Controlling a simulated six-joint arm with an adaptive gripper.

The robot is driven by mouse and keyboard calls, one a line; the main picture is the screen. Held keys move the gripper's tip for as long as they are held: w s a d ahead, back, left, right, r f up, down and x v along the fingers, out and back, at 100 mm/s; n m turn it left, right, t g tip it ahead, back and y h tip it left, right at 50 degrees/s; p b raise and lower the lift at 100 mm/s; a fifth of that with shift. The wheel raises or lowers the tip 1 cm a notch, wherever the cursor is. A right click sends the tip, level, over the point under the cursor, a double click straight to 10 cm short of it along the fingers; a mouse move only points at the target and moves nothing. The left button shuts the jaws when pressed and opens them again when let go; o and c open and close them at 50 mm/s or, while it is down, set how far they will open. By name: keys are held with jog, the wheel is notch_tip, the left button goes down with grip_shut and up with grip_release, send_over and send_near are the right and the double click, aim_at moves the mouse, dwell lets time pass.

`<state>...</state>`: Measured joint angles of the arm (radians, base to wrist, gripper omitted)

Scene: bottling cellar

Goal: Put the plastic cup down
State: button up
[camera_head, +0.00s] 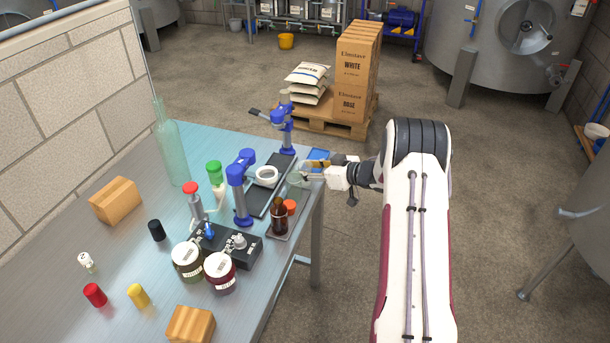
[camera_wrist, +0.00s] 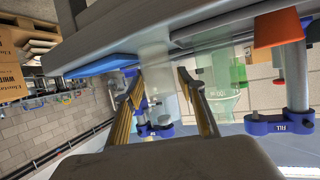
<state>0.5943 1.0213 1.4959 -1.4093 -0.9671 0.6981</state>
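The cup is beside the dark plate (camera_head: 262,200) with blue stands. I cannot tell whether its base touches the table.
A blue flat item (camera_head: 318,155) lies just behind the gripper.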

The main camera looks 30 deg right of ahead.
jog(key=shift+w+a+f, duration=0.15)
jog(key=shift+w, duration=0.15)
jog(key=c, duration=1)
jog(key=shift+r, duration=5)
